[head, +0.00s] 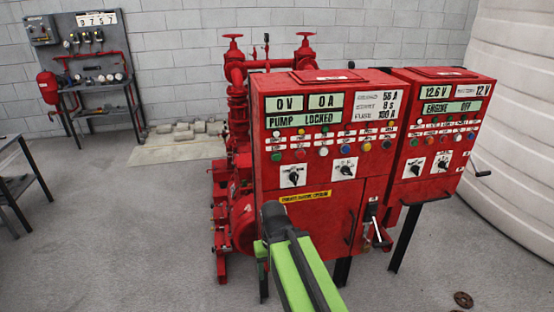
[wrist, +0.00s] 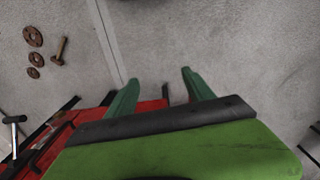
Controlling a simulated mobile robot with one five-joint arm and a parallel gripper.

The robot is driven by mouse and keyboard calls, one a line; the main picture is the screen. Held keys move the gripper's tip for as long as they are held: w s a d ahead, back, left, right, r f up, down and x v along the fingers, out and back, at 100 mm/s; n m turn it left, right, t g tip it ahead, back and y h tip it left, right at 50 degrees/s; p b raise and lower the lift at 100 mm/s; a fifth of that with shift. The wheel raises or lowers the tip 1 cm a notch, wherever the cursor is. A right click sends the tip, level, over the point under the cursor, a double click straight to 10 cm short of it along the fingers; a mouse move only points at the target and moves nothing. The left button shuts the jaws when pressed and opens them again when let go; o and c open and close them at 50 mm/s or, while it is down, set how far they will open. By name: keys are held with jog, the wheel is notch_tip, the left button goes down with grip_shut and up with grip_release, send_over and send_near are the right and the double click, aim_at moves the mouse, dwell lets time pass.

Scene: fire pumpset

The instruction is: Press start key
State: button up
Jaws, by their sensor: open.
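The red pump control cabinet (head: 300,215) stands in the middle of the head view. Its displays read 0 V, 0 A and PUMP LOCKED. Below them are rows of coloured round buttons or lamps, including a green one (head: 276,157) at the lower left, and two rotary switches (head: 293,177). The labels are too small to read, so I cannot tell which is the start key. My gripper (wrist: 160,76) is open and empty in the wrist view, its two green fingers apart above the floor. In the head view my green arm reaches up in front of the cabinet's lower door.
A second red cabinet (head: 440,165), showing ENGINE OFF, stands at the right. Red pipework (head: 237,100) rises behind on the left. The front floor is mostly clear.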

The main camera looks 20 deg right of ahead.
grip_shut()
dwell(1.5)
